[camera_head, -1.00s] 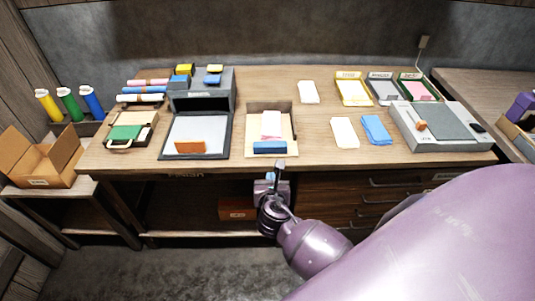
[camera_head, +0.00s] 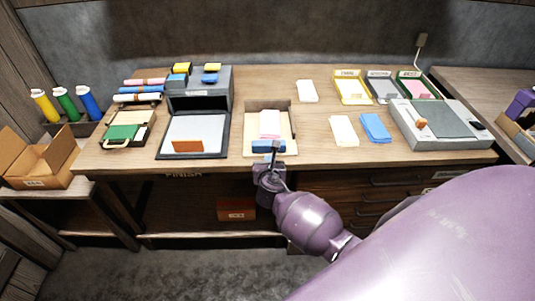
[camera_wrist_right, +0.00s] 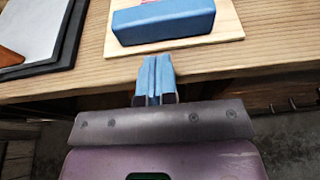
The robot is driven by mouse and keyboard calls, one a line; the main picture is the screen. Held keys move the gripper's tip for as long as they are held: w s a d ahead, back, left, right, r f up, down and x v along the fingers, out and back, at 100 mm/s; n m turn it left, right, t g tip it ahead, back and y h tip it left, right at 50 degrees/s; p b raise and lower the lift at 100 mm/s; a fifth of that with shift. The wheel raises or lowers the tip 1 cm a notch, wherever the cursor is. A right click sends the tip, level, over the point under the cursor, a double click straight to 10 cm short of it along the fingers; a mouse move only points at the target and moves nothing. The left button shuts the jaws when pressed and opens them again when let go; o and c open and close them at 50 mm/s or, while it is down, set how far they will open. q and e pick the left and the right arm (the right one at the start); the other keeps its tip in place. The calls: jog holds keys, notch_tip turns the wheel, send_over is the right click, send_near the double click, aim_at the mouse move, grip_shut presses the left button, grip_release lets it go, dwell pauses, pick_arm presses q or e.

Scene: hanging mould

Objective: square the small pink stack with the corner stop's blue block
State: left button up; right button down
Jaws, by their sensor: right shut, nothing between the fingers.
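The small pink stack (camera_head: 270,122) lies in the corner stop (camera_head: 291,121), a light wooden tray with raised walls at the table's middle. The blue block (camera_head: 262,146) lies across the tray's front, before the stack. It also shows in the right wrist view (camera_wrist_right: 163,20), with only a sliver of pink behind it. My right gripper (camera_head: 275,146) is shut and empty at the front of the blue block. In the right wrist view its blue fingertips (camera_wrist_right: 155,62) are together, just short of the block, with a small gap. My left gripper is not in view.
A dark-framed board with an orange block (camera_head: 188,146) lies left of the corner stop. White (camera_head: 343,131) and blue (camera_head: 376,128) stacks lie to its right, before a grey machine (camera_head: 440,125).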

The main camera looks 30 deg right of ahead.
aim_at(267, 142)
jog(key=w+d, duration=0.1)
jog(key=w, duration=0.2)
jog(key=shift+d, duration=0.35)
jog(key=shift+w+d, duration=0.2)
jog(key=shift+w, duration=0.05)
jog(key=shift+w+d, duration=0.1)
jog(key=shift+w, duration=0.05)
jog(key=w+d, duration=0.2)
jog(key=w, duration=0.1)
jog(key=w+d, duration=0.1)
jog(key=shift+w+b, duration=0.35)
jog(key=shift+w, duration=0.05)
jog(key=shift+r, duration=0.2)
jog(key=shift+w+d, duration=0.1)
jog(key=shift+r, duration=0.15)
